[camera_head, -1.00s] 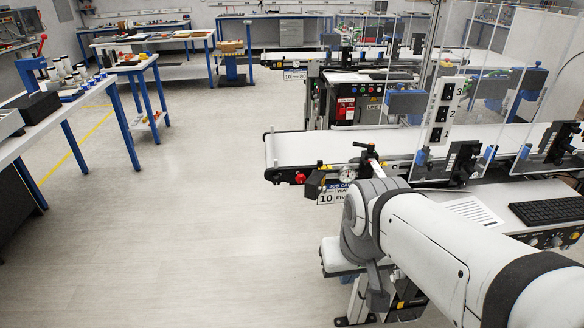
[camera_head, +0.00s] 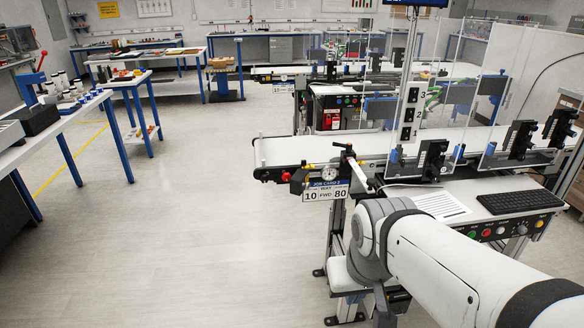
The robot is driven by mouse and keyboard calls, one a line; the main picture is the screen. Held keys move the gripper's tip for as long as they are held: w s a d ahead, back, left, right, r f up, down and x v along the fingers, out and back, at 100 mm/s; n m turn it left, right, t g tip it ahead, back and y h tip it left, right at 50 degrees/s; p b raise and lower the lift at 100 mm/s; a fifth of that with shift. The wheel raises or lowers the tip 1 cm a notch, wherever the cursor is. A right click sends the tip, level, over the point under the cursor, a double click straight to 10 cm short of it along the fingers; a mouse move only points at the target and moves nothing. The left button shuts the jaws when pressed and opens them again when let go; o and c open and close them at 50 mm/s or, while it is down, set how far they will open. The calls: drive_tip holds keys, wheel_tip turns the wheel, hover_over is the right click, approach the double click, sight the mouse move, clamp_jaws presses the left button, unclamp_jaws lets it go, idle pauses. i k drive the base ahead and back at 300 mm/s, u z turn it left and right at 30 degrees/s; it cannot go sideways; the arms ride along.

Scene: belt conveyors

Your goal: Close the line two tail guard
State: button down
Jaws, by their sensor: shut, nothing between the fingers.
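The nearest belt conveyor (camera_head: 285,150) runs across the right side, with its rounded tail end toward the left. A black lever-like fitting (camera_head: 347,152) stands up at its near side, by a round gauge and a red knob. I cannot tell which part here is the tail guard, or whether it is open. A job card (camera_head: 327,191) reading 10 FWD 80 hangs below the belt edge. A second conveyor (camera_head: 275,73) runs behind. I cannot read which is line two. My arm fills the lower right; my gripper is not in view.
A keyboard (camera_head: 520,201) and a button panel (camera_head: 510,228) are at the near conveyor's right. Clear upright panels (camera_head: 530,100) stand along the belt. A blue-legged workbench (camera_head: 70,115) is at the left. The floor (camera_head: 200,220) between is clear.

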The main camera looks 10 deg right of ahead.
sight(298, 181)
drive_tip(key=z, duration=0.15)
drive_tip(key=i, duration=0.55)
drive_tip(key=z, duration=1.55)
drive_tip(key=k, duration=0.55)
drive_tip(key=u, duration=1.65)
drive_tip(key=i, duration=1)
